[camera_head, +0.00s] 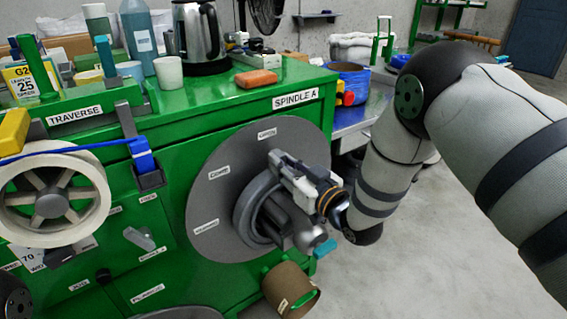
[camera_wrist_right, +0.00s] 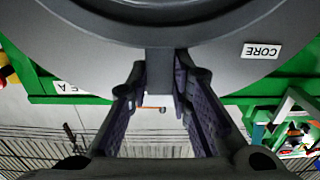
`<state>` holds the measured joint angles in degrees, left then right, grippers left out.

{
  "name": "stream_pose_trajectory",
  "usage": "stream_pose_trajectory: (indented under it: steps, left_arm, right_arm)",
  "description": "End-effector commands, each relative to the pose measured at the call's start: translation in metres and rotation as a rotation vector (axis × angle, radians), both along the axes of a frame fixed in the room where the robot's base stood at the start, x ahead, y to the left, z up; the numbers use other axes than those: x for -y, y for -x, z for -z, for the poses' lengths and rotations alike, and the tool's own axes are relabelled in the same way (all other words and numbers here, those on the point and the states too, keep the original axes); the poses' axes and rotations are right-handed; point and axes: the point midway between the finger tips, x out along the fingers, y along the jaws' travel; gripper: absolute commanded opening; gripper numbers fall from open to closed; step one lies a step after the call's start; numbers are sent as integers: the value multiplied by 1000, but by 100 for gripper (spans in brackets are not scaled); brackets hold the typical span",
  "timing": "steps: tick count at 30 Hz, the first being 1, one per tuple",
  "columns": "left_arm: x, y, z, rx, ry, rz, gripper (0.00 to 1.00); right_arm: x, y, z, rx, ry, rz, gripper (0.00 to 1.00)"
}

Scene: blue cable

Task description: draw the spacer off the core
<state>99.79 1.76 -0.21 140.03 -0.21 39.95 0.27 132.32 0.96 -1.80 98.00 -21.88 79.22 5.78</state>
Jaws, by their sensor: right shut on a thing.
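The spacer (camera_head: 245,215) is a thick grey ring standing against a large grey disc (camera_head: 207,205) on the front of the green cabinet. A grey shaft end (camera_head: 306,237), which may belong to the core, sticks out below my right gripper (camera_head: 283,172). This gripper reaches in from the right, its fingers at the ring's upper right. In the right wrist view its fingers (camera_wrist_right: 160,95) close from both sides on a grey upright bar (camera_wrist_right: 159,65) joined to the ring above. The disc bears a CORE label (camera_wrist_right: 261,51). My left gripper is out of view.
A white spool (camera_head: 85,205) with blue cable stands at the left. A brown cylinder (camera_head: 290,288) hangs low beside the disc. A kettle (camera_head: 198,35), bottles and an orange block (camera_head: 256,78) crowd the cabinet top. Floor at the right is clear.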

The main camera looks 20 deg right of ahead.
Motion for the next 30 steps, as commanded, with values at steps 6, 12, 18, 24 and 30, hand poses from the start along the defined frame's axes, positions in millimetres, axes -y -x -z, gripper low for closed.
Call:
stream_pose_trajectory:
  steps: [6, 12, 18, 24, 30]
  left_arm:
    - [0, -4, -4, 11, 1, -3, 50]
    - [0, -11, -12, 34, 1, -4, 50]
    - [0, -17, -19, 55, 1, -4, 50]
    - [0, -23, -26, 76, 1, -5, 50]
    - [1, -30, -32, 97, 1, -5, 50]
  right_arm:
    - [2, 5, -3, 3, 0, 1, 0]
    - [8, 19, -5, 5, 0, 1, 0]
    - [13, 34, -4, 5, 0, 0, 0]
    - [19, 49, -4, 5, 0, 2, 0]
    - [23, 64, -4, 5, -1, 0, 0]
